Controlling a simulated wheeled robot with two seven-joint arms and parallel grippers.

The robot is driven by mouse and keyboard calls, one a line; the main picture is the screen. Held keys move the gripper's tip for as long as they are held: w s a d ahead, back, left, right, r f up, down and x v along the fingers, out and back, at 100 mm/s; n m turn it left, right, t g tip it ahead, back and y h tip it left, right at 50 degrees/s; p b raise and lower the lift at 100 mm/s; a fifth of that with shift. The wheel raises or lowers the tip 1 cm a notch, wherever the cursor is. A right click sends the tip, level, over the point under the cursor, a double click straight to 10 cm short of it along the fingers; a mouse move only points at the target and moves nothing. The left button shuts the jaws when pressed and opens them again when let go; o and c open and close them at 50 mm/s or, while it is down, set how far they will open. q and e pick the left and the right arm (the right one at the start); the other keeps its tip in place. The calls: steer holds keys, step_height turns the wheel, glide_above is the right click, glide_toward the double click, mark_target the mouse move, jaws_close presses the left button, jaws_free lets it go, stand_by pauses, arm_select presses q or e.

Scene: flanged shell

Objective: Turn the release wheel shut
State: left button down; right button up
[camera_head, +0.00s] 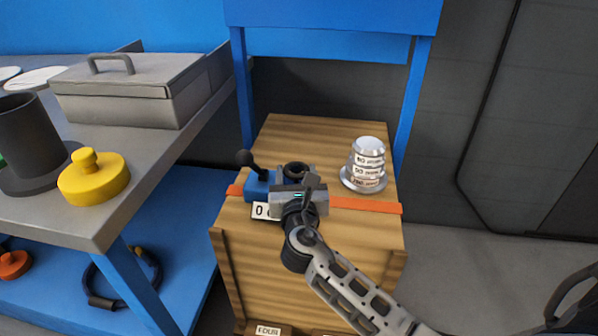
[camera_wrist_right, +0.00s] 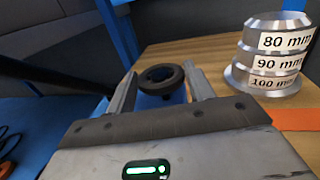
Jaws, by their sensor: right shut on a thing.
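The release wheel (camera_head: 295,169) is a small black ring on a blue fixture (camera_head: 258,186) on top of the wooden crate. A lever with a black ball knob (camera_head: 246,158) rises from the fixture's left side. My right gripper (camera_head: 296,180) reaches over the fixture from the front and is shut on the wheel. In the right wrist view the wheel (camera_wrist_right: 161,79) sits between the two fingers, with its open centre showing. The gripper body hides much of the fixture and part of a white label (camera_head: 261,211) reading "0". My left gripper is not in view.
A stepped silver piece (camera_head: 367,165), marked 80, 90 and 100 mm, stands right of the wheel on the crate (camera_head: 330,130). An orange strap (camera_head: 370,206) crosses the crate. At left, a grey bench (camera_head: 90,220) holds a yellow knobbed part (camera_head: 94,180) and a lidded box (camera_head: 135,90).

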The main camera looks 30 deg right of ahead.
steer(key=shift+w+a+m+g+h, duration=0.1)
steer(key=shift+a+m+g+h, duration=0.1)
steer(key=shift+m+g+h, duration=1.1)
steer(key=shift+m+h, duration=0.2)
steer(key=shift+h, duration=0.5)
steer(key=shift+w+a+m+g+h, duration=0.1)
steer(key=shift+m+g+h, duration=0.4)
steer(key=shift+h, duration=0.1)
steer(key=shift+g, duration=0.3)
steer(key=o, duration=1)
